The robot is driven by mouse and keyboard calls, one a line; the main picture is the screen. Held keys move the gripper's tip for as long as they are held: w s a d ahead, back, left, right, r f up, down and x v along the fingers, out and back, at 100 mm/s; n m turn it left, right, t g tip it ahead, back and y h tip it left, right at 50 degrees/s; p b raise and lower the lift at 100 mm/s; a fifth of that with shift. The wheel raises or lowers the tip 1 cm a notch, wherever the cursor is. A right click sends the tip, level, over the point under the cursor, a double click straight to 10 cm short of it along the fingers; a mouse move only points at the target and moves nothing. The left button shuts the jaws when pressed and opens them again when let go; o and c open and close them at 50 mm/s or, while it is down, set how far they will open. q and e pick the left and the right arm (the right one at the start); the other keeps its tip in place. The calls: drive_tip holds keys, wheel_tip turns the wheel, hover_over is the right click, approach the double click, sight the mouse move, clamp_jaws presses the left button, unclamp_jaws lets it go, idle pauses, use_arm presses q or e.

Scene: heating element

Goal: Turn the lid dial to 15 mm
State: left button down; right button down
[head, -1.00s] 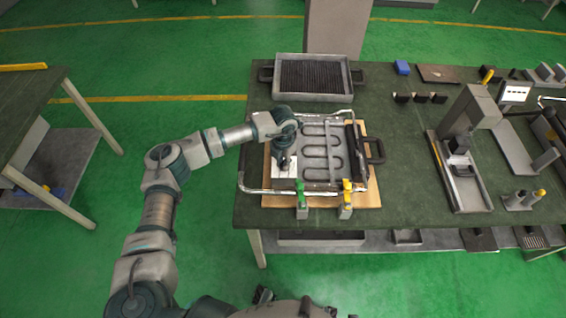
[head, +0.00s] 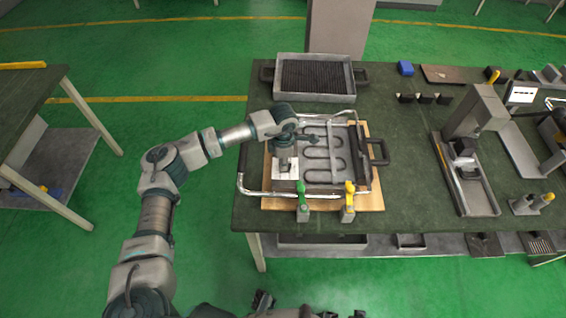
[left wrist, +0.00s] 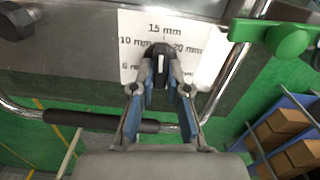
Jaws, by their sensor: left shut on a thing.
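The lid dial (left wrist: 160,58) is a small black knob with a white mark, seen in the left wrist view. A white label (left wrist: 199,48) behind it reads 10 mm, 15 mm and 20 mm, with a lower-left figure partly hidden. The white mark points up toward 15 mm. My left gripper (left wrist: 161,80) is shut on the dial, one finger on each side. In the head view my left gripper (head: 284,156) stands over the white label (head: 285,174), and the dial is hidden there.
The lidded heating device (head: 325,185) lies on a wooden board (head: 376,200) on the green table. A green clamp (head: 302,200) and a yellow clamp (head: 348,203) stand at its front edge. A ribbed tray (head: 315,98) is behind, and a grey press-like fixture (head: 478,112) is at the right.

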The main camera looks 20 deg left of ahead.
use_arm(q)
drive_tip(key=shift+d+m, duration=0.1)
drive_tip(key=shift+m, duration=0.5)
use_arm(e)
drive_tip(key=shift+w+r, duration=0.15)
drive_tip(key=shift+r, duration=0.35)
use_arm(q)
drive_tip(key=c, duration=1.2)
unclamp_jaws()
drive_tip(key=shift+o, duration=0.2)
use_arm(e)
drive_tip(key=shift+d, duration=0.1)
use_arm(q)
drive_tip(key=shift+r, duration=0.3)
wheel_tip(320, 180, up, 11)
drive_tip(key=shift+r, duration=0.15)
